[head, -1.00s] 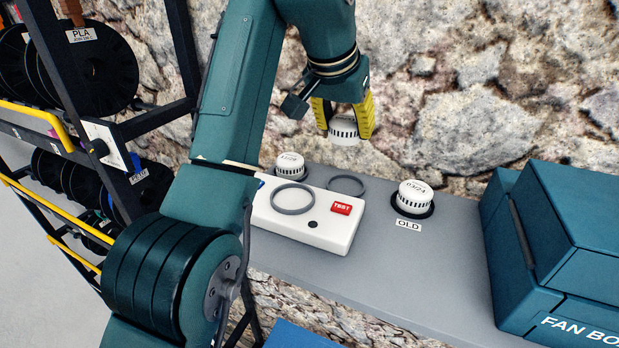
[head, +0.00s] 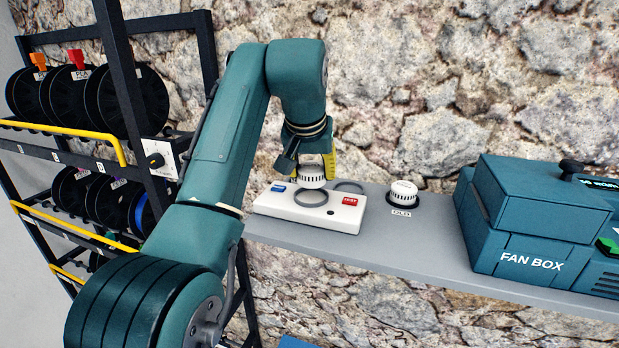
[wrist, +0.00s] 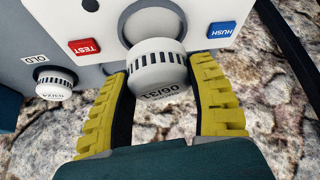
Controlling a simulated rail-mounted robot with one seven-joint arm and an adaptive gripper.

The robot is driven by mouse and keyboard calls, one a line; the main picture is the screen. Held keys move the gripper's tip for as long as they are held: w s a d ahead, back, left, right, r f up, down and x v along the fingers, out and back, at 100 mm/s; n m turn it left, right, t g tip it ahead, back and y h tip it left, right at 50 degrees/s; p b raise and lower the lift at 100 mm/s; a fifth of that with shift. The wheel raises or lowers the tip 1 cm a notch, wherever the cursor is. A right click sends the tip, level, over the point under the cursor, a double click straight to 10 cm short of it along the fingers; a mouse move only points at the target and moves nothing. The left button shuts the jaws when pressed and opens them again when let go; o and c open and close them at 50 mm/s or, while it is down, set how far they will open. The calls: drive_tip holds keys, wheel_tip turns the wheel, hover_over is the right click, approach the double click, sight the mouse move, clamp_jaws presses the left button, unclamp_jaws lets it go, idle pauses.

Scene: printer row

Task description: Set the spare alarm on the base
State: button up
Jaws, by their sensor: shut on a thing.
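My gripper (head: 314,166) is shut on a white, round, ribbed alarm (head: 311,175), held upright over the rear of the white panel. In the wrist view the yellow fingers (wrist: 160,75) grip both sides of the alarm (wrist: 158,78), which has a printed date on it. The white panel (head: 278,207) has a red TEST button, a blue HUSH button and a grey ring (head: 311,204) on top. The alarm appears just behind this ring; I cannot tell whether it touches the panel. Another grey ring (head: 350,187) lies on the shelf behind the panel.
A similar alarm (head: 403,190) sits in a dark ring marked OLD, right of the panel. A teal fan box (head: 530,220) stands farther right on the grey shelf (head: 430,240). The stone wall is close behind. A spool rack (head: 100,130) stands at left.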

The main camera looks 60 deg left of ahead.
sight(311, 184)
drive_tip(key=shift+s+f, duration=0.1)
drive_tip(key=shift+f, duration=1.5)
drive_tip(key=shift+f, duration=0.2)
drive_tip(key=o, duration=1.1)
drive_tip(key=shift+o, duration=0.2)
drive_tip(key=shift+r, duration=0.25)
drive_tip(key=b+v, duration=0.1)
drive_tip(key=v, duration=1.1)
